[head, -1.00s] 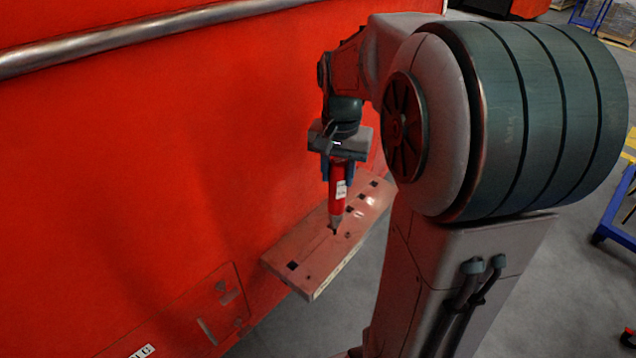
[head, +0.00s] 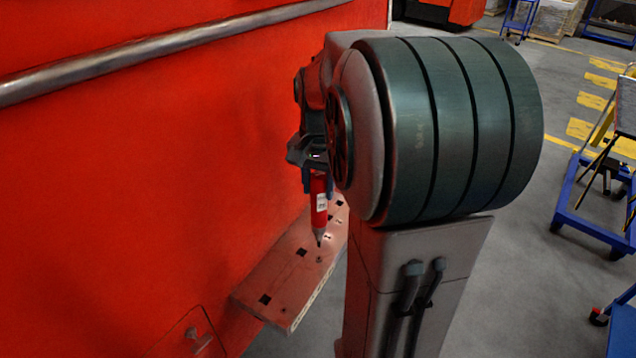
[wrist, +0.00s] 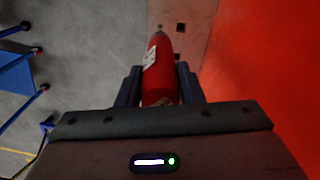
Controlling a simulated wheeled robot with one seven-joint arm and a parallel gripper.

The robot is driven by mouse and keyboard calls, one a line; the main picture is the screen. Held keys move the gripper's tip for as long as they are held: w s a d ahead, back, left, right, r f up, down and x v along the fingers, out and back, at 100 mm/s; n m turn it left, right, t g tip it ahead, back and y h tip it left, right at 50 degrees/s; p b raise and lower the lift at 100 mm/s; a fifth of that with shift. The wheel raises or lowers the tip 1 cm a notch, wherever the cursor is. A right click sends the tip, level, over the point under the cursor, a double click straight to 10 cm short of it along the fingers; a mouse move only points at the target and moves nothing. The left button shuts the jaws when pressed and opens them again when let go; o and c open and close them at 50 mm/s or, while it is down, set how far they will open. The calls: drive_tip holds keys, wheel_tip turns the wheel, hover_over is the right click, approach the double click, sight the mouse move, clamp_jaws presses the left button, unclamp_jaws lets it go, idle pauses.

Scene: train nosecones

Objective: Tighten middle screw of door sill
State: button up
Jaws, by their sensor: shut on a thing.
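The door sill (head: 284,275) is a reddish-grey plate sticking out from the red wall, with several dark square holes and small screws. My gripper (head: 317,186) is above the sill, its blue fingers shut on a red screwdriver (head: 319,205) with a white label. The tool points down, and its tip is just above or at a screw (head: 319,259) near the sill's outer edge; I cannot tell whether they touch. In the wrist view the screwdriver (wrist: 158,75) lies between the blue fingers (wrist: 160,88), with its tip over the sill (wrist: 183,48).
The red wall (head: 150,150) with a grey handrail (head: 150,50) stands close on the left. Blue carts (head: 590,210) stand on the grey floor at the right. The floor between the carts and my arm is clear.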

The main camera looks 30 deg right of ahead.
sight(318, 203)
drive_tip(key=shift+f+b, duration=1.6)
drive_tip(key=shift+f, duration=0.9)
drive_tip(key=shift+s+f+b, duration=0.1)
drive_tip(key=shift+f+b, duration=0.4)
drive_tip(key=shift+f, duration=0.2)
idle(1.1)
drive_tip(key=shift+r, duration=0.1)
drive_tip(key=shift+r+p, duration=0.5)
drive_tip(key=shift+p, duration=0.05)
drive_tip(key=shift+r+p, duration=1.65)
drive_tip(key=shift+r, duration=0.65)
drive_tip(key=shift+f, duration=0.1)
